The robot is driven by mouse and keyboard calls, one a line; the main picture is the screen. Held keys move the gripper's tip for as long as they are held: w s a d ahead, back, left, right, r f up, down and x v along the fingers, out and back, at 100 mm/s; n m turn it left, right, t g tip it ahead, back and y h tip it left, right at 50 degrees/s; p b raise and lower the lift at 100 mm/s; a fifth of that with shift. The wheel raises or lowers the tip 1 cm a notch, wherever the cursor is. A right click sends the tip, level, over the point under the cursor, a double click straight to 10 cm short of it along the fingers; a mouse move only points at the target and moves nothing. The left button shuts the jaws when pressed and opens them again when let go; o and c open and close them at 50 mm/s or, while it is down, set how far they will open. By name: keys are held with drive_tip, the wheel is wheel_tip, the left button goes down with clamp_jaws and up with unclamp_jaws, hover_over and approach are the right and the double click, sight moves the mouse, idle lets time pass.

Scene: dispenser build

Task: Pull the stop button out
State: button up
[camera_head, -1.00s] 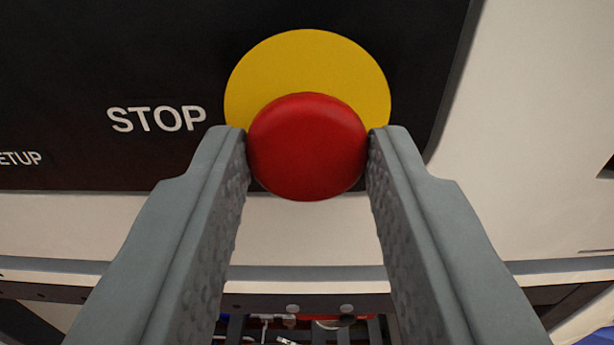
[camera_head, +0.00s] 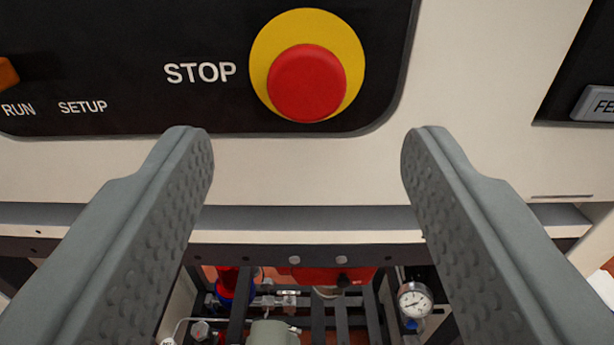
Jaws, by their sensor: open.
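The red stop button (camera_head: 307,84) sits on a round yellow plate (camera_head: 348,42) on the black control panel (camera_head: 110,65), to the right of the white STOP label (camera_head: 200,72). My gripper (camera_head: 307,140) is open and empty. Its two grey textured fingers are wide apart, clear of the button on both sides. The button shows above the gap between the fingertips, and nothing touches it. How far the button stands out from its plate is hard to judge from this head-on view.
An orange selector knob (camera_head: 8,73) is at the left edge, by the RUN and SETUP labels. A grey button (camera_head: 596,104) is at the right edge. Below the cream housing is an open bay with a pressure gauge (camera_head: 415,300) and dark rails.

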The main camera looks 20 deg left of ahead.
drive_tip(key=v, duration=1.2)
drive_tip(key=shift+s, duration=0.1)
drive_tip(key=s+d+f+m+h, duration=0.1)
drive_tip(key=s+d+f, duration=0.3)
drive_tip(key=f, duration=0.5)
drive_tip(key=s+d+f+m+h, duration=0.1)
drive_tip(key=s+d+f+h, duration=0.1)
drive_tip(key=s+d+f, duration=0.3)
drive_tip(key=s+d+f+m+h, duration=0.1)
drive_tip(key=s+d+f, duration=0.3)
drive_tip(key=s+f, duration=0.5)
wheel_tip(320, 180, down, 4)
drive_tip(key=shift+d+r+m+h, duration=0.2)
drive_tip(key=shift+d+m+h, duration=0.15)
drive_tip(key=shift+h, duration=0.45)
idle(1.7)
